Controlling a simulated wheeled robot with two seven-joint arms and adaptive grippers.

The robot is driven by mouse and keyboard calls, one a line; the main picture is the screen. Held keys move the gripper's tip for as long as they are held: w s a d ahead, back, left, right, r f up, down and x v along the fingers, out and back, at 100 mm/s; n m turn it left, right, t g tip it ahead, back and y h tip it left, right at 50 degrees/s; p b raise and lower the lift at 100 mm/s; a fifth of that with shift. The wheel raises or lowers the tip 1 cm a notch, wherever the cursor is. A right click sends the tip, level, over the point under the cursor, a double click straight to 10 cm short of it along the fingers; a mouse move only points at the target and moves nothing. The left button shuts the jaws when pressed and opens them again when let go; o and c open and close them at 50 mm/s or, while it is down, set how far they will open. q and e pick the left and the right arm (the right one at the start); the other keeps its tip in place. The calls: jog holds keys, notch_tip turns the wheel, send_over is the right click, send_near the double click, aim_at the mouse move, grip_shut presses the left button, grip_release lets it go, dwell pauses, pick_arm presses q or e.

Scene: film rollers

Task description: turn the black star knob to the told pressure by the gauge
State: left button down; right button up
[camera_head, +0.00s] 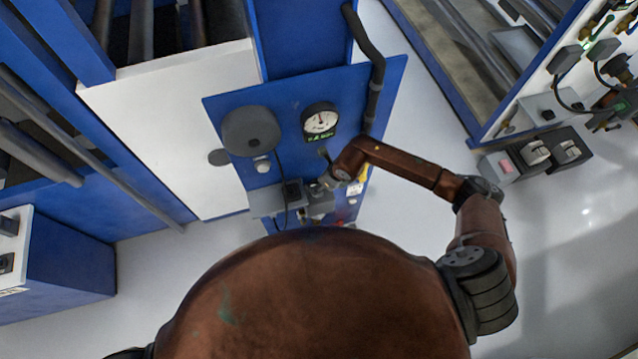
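The round white-faced gauge (321,120) is on the blue panel (290,95), with a small green readout below it. Its needle is too small to read. My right arm comes in from the right, and my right gripper (328,180) is at the panel below the gauge, close to small grey fittings. Its fingers are too small and partly covered to show whether they are open or shut. I cannot clearly make out the black star knob; it may be hidden at the gripper. My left gripper is not in view.
A large dark grey round part (250,131) is left of the gauge. A grey box (276,199) with a cable sits below it. A dark pipe (375,75) runs along the panel's right side. The pale floor at right (560,220) is clear.

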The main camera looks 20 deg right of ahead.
jog(key=v, duration=1)
jog(key=shift+s+f, duration=0.1)
